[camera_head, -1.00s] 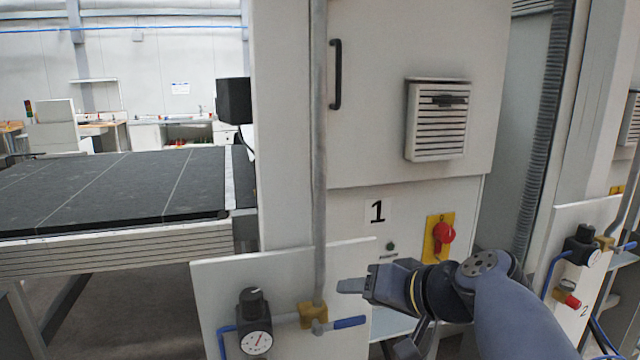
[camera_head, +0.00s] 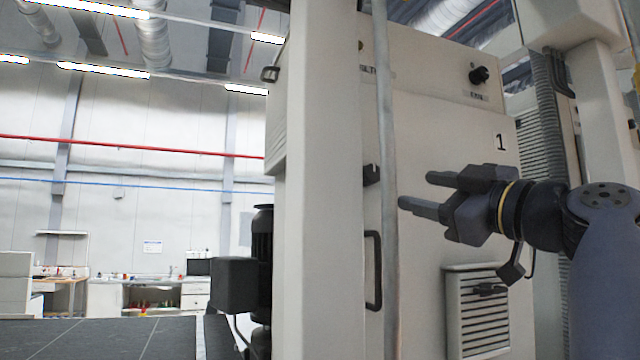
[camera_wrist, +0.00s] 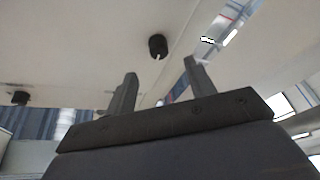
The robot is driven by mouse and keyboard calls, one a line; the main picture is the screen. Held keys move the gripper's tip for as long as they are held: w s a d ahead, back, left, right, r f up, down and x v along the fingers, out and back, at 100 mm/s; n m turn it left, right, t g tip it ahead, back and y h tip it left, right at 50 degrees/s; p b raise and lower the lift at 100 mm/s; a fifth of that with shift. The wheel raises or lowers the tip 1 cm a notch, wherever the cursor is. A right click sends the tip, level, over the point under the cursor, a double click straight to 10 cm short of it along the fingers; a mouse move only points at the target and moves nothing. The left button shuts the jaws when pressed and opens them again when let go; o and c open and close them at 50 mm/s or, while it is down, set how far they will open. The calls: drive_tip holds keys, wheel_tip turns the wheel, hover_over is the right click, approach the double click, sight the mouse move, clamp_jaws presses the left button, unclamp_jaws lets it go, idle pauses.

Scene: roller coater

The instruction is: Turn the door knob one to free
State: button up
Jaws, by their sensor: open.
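A black knob (camera_head: 479,75) sits high on the front of the pale cabinet marked 1 (camera_head: 430,120), with a small label under it too small to read. My gripper (camera_head: 418,190) is open and empty, below and left of that knob, apart from it, with its fingers pointing left. In the wrist view a black round knob with a white mark (camera_wrist: 158,46) shows beyond the open fingers (camera_wrist: 160,72), between their tips. A second dark knob (camera_wrist: 20,98) is at the far left there. I cannot tell which of these is the head view's knob.
A vertical grey pipe (camera_head: 384,250) and a white post (camera_head: 318,200) stand left of my gripper. A black door handle (camera_head: 374,270) and a louvred vent (camera_head: 484,318) are below it. A dark conveyor table (camera_head: 110,338) lies at the lower left.

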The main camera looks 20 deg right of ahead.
sight(375, 174)
drive_tip(key=shift+n, duration=0.4)
drive_tip(key=p+x, duration=0.1)
drive_tip(key=x, duration=0.2)
drive_tip(key=r+p+x, duration=0.1)
drive_tip(key=p+x, duration=0.1)
drive_tip(key=x, duration=0.1)
drive_tip(key=p+x, duration=0.1)
drive_tip(key=x, duration=0.2)
drive_tip(key=shift+s+a+r+p, duration=0.2)
drive_tip(key=shift+r+p, duration=0.1)
drive_tip(key=shift+p, duration=0.1)
drive_tip(key=shift+p+x, duration=0.3)
drive_tip(key=shift+x, duration=0.5)
drive_tip(key=shift+f, duration=0.1)
drive_tip(key=shift+c, duration=0.4)
drive_tip(key=c, duration=0.9)
